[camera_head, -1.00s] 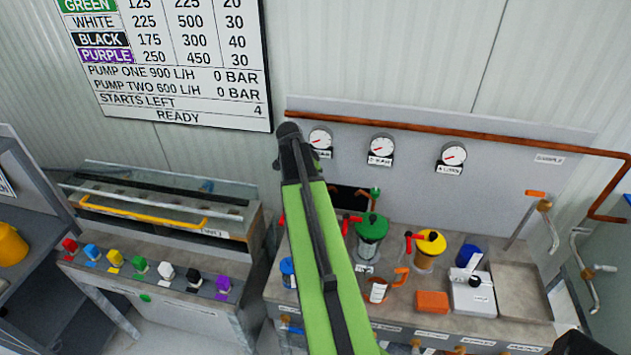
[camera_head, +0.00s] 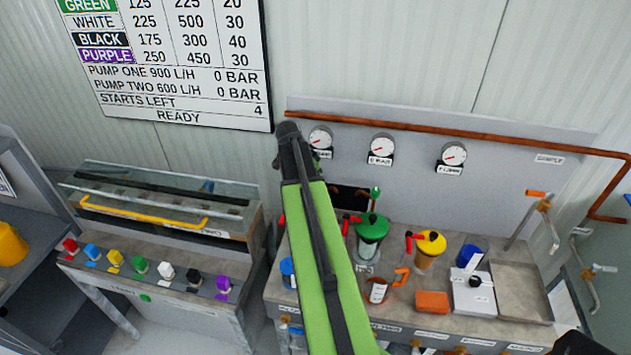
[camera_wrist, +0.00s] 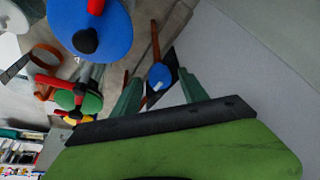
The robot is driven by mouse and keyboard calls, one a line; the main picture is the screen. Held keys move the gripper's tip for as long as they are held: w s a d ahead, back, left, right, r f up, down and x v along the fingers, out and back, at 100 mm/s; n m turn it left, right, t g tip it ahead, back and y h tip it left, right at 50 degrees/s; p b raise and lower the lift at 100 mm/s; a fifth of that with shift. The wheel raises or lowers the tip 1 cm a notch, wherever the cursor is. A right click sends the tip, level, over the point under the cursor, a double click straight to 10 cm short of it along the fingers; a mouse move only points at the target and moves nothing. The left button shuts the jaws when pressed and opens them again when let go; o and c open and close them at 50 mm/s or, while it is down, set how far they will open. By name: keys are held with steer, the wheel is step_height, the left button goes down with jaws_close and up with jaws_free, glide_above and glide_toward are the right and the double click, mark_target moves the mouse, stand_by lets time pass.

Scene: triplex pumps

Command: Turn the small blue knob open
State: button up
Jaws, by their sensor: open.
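A small round blue knob (camera_wrist: 158,77) with a pale mark shows in the wrist view, beside a thin copper-coloured pipe. It appears between the two green fingers of my gripper (camera_wrist: 160,90), which are apart with nothing held. I cannot tell how far the knob is beyond the fingertips, or whether they touch it. A much larger blue lid (camera_wrist: 88,28) with a red handle and black centre is at upper left in the wrist view. In the head view my green arm hides the gripper, and I cannot make out the small knob there.
Green-lidded (camera_head: 372,227) and yellow-lidded (camera_head: 430,243) vessels with red handles stand on the bench right of my arm. An orange block (camera_head: 432,302) and a white box (camera_head: 474,291) are nearby. A copper pipe (camera_head: 450,133) and gauges (camera_head: 381,147) line the back panel.

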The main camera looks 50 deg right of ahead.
steer(key=p+v, duration=1.6)
steer(key=v, duration=0.1)
steer(key=shift+a, duration=0.2)
steer(key=shift+w+r, duration=0.1)
